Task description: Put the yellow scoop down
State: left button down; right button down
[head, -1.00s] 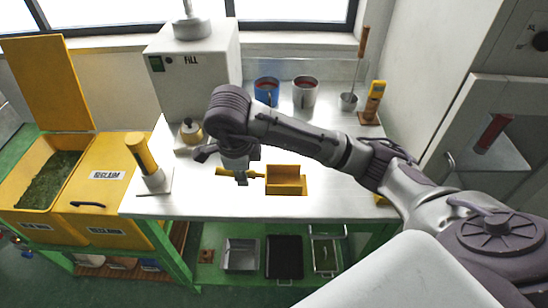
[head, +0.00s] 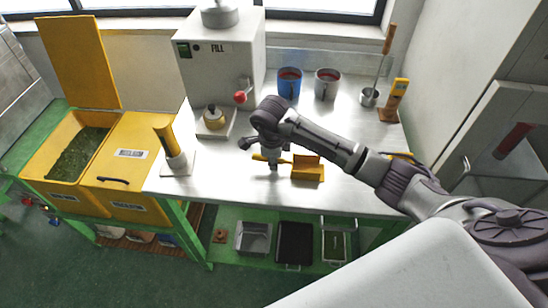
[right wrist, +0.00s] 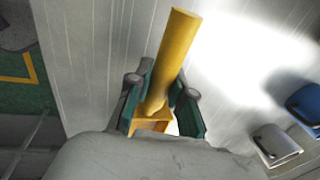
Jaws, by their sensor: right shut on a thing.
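The yellow scoop (head: 308,169) is at the front middle of the white worktop (head: 230,180); its box-shaped pan lies to the right, its handle to the left. My right gripper (head: 273,164) points down and is shut on the scoop at the handle. In the right wrist view, the fingers (right wrist: 158,112) close on both sides of the yellow handle (right wrist: 172,60), and the pan is mostly hidden behind the wrist. The scoop is at or just above the worktop; I cannot tell whether it touches. My left gripper is not in view.
A white machine marked FILL (head: 218,75) stands at the back left. A blue mug (head: 289,84), a grey mug (head: 327,85) and a metal ladle cup (head: 369,97) are at the back. Worktop right of the mugs is partly clear.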

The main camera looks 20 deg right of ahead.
jog(key=c, duration=1)
grip_release()
jog(key=shift+f, duration=0.1)
jog(key=shift+c, duration=0.2)
jog(key=shift+r, duration=0.3)
notch_tip(320, 180, up, 12)
jog(key=s+a+b, duration=0.1)
jog(key=s+b, duration=0.1)
jog(key=shift+a+f, duration=0.2)
jog(key=shift+f, duration=0.05)
